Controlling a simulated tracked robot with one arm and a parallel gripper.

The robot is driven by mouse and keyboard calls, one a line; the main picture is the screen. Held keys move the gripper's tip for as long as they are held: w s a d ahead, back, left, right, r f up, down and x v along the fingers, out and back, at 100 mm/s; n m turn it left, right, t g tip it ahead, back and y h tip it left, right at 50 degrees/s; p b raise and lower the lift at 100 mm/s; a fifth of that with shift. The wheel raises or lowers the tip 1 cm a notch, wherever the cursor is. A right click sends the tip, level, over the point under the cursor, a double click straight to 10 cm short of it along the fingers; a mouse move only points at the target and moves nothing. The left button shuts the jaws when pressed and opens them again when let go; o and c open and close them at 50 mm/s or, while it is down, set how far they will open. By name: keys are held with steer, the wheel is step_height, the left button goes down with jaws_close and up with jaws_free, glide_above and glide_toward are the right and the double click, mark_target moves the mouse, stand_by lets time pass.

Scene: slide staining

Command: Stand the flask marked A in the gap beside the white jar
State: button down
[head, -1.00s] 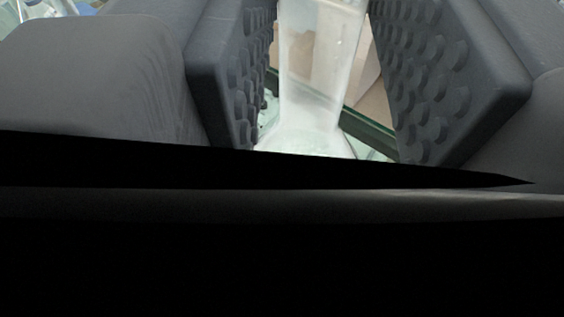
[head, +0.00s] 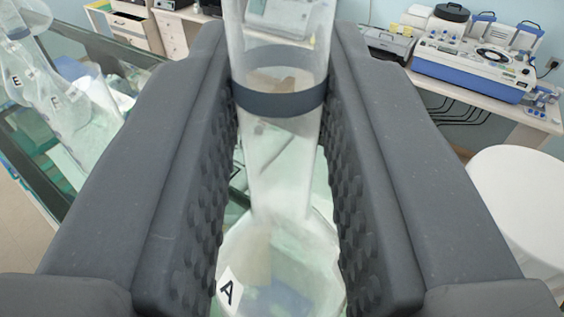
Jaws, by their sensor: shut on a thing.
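The flask marked A (head: 282,175) is clear glass, with a tall neck, a dark grey band around it and a wide body bearing a tilted white label with a black A. My gripper (head: 283,110) is shut on its neck, with one studded pad on each side. The flask looks roughly upright; its base is out of view. Flasks marked E (head: 22,80) and F (head: 60,105) stand close together at the far left. I cannot make out the white jar or the gap beside it.
A glass-topped table with a dark green edge (head: 35,175) is at the left. A blue and white lab machine (head: 475,60) stands on a bench at the back right. A large white rounded object (head: 525,205) is at the right. White drawers (head: 135,30) stand at the back left.

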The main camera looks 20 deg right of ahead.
steer(key=shift+f, duration=1.1)
steer(key=c, duration=1.3)
jaws_free()
steer(key=shift+b, duration=0.3)
steer(key=shift+s, duration=0.1)
steer(key=shift+s+a, duration=0.2)
steer(key=shift+s, duration=0.1)
steer(key=b+v, duration=0.3)
steer(key=v, duration=0.8)
steer(key=shift+s, duration=0.1)
